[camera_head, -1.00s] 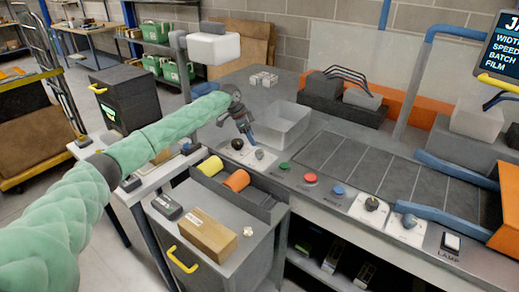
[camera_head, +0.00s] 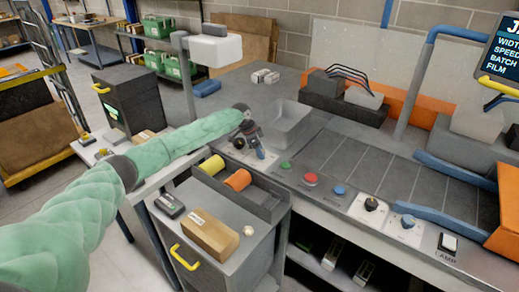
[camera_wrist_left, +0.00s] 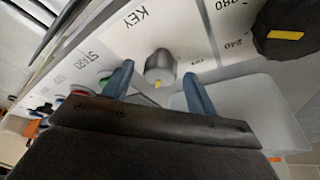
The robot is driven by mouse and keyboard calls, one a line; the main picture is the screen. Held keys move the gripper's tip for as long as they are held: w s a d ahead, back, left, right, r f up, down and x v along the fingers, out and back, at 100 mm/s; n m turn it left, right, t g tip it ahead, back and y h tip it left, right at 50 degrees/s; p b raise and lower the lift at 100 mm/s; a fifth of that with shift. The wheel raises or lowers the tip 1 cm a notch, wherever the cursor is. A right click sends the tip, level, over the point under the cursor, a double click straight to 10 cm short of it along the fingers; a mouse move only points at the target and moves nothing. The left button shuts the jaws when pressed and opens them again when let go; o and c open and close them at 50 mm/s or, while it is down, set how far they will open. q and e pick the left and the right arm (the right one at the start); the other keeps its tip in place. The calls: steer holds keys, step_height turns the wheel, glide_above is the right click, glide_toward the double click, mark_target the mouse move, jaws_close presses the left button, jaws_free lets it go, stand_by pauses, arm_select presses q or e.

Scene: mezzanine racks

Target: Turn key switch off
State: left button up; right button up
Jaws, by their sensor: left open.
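The key switch (camera_wrist_left: 159,63) is a grey round knob with a yellow mark, on a white panel labelled KEY in the left wrist view. My left gripper (camera_wrist_left: 158,71) is open, with one blue finger on each side of the knob. I cannot tell whether either finger touches it. In the head view my left gripper (camera_head: 257,151) is over the white panel at the near edge of the bench and mostly hides the key switch.
A black dial (camera_wrist_left: 287,27) sits close beside the key switch. Green (camera_head: 286,165), red (camera_head: 311,179) and blue (camera_head: 338,190) buttons line the bench front. A clear bin (camera_head: 290,128) stands behind. A cart with a cardboard box (camera_head: 210,235) is in front.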

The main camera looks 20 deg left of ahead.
arm_select(q)
steer(key=shift+c, duration=0.5)
steer(key=c, duration=0.9)
